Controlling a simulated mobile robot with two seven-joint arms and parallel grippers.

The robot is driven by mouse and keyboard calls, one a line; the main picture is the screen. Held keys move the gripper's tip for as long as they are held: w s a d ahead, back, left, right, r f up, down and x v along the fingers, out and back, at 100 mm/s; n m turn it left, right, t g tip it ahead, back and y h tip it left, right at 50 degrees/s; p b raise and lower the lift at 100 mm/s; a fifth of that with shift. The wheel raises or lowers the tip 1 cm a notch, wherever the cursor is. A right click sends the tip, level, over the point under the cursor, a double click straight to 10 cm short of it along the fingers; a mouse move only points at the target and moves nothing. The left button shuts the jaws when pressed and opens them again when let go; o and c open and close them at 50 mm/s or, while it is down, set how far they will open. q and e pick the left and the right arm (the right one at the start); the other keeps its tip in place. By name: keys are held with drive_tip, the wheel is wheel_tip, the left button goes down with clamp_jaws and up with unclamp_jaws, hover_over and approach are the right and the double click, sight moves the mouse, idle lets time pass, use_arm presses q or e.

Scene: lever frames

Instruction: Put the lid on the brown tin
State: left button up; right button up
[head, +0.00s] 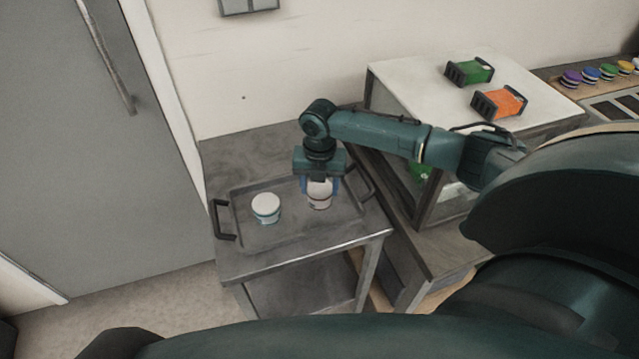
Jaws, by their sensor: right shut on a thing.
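My right gripper (320,187) points down over the tray, with its blue fingers shut on a pale lid at the top of the brown tin (320,203). The tin is whitish with a brownish band and stands upright on the right part of the tray. The fingers hide part of the lid, and I cannot tell whether it is fully seated on the tin. My left gripper is not in view.
A second white tin with a teal band (266,210) stands to the left on the dark tray (275,237), which lies on a grey cart (300,258). A white-topped cabinet (420,72) carries a green block (469,71) and an orange block (499,102). A grey door (90,160) is at left.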

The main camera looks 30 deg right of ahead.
idle(0.4)
drive_tip(key=o, duration=0.9)
drive_tip(key=shift+o, duration=0.7)
drive_tip(key=shift+r+p, duration=0.4)
drive_tip(key=shift+r, duration=3.05)
